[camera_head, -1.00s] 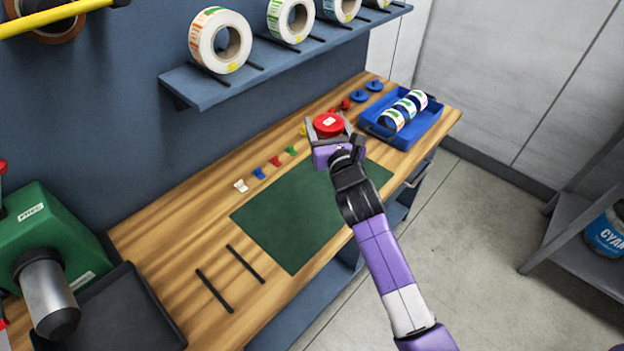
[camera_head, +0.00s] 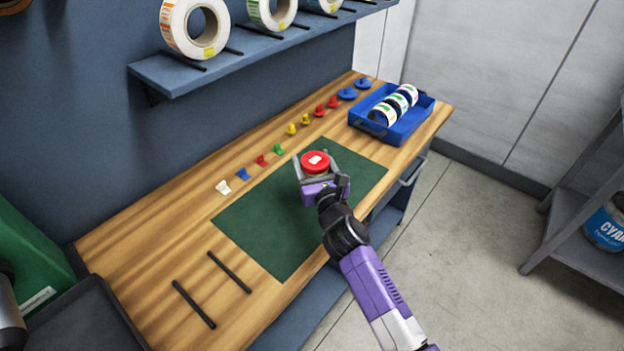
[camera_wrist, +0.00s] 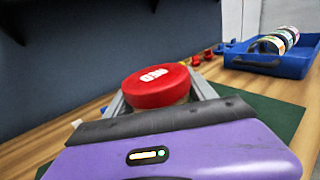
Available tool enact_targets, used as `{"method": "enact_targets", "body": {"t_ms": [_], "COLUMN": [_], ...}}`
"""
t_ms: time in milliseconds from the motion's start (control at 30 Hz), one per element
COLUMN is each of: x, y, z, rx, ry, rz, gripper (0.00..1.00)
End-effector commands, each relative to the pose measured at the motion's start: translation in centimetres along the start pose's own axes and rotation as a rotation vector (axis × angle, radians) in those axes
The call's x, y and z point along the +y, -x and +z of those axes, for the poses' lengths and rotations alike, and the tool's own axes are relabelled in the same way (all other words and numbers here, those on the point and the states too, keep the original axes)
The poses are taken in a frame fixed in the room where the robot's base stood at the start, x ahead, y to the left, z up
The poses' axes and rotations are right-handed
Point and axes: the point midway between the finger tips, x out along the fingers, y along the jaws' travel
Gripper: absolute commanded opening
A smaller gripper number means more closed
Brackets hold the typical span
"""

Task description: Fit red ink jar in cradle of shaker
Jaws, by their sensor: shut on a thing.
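The red ink jar (camera_head: 315,162) has a red lid with a white label. My gripper (camera_head: 314,170) is shut on it and holds it over the green mat; the height above the mat is hard to tell. In the wrist view the jar (camera_wrist: 156,86) sits upright between the two grey fingers, its lid marked RED, and its lower body is mostly hidden by my gripper. I cannot make out a shaker or cradle in these frames.
A green mat (camera_head: 262,232) lies on the wooden bench. Several coloured clips line its back edge. A blue tray (camera_head: 408,128) with label rolls stands at the far right end. Two black rods (camera_head: 229,271) lie near the front left. A green machine (camera_head: 30,262) stands at the left.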

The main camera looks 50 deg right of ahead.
Motion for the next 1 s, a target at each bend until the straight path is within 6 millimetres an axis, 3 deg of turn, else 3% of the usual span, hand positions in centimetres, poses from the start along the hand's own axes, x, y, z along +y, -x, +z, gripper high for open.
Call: {"method": "enact_targets", "body": {"t_ms": [400,833,867,967,1000], "x": [0.0,0.0,0.0,0.0,0.0], "y": [0.0,0.0,0.0,0.0,0.0], "z": [-4.2,-4.5,-4.6,-4.5,-4.5], "rx": [-0.003,-0.003,-0.001,0.000,0.000], "ry": [0.002,0.000,0.000,0.000,0.000], "rz": [0.001,0.001,0.000,0.000,0.000], "gripper": [0.00,0.00,0.66,0.85,0.86]}}
